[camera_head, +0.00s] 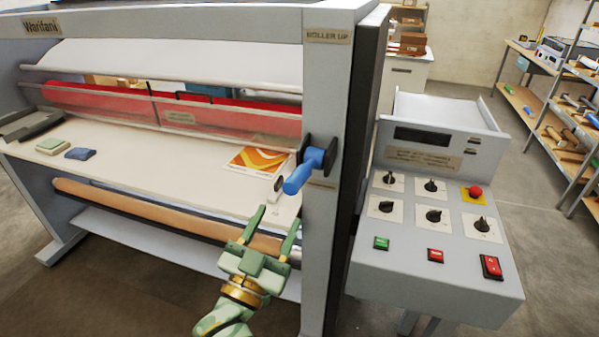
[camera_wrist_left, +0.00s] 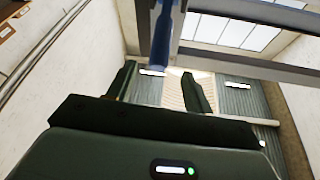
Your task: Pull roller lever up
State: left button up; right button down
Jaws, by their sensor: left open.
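The roller lever (camera_head: 298,179) is a blue handle on a dark pivot on the laminator's right upright, below the "ROLLER UP" label (camera_head: 328,36). Its handle slants down and to the left. My left gripper (camera_head: 275,222) is open and empty, below and slightly left of the handle's end, apart from it. In the left wrist view the gripper's two dark fingers (camera_wrist_left: 160,92) are spread. A blue bar, likely the lever (camera_wrist_left: 162,35), shows above and between them. My right gripper is in neither view.
The laminator bed (camera_head: 180,160) carries an orange print (camera_head: 257,160) and small pads (camera_head: 80,153). A brown roll (camera_head: 150,211) runs below its front edge. A control panel (camera_head: 440,265) with knobs and buttons stands to the right. Shelving (camera_head: 570,125) is at the far right.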

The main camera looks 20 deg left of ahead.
aim_at(301, 171)
pick_arm(q)
jog(key=p+x, duration=0.1)
jog(key=x, duration=1)
jog(key=shift+w, duration=0.1)
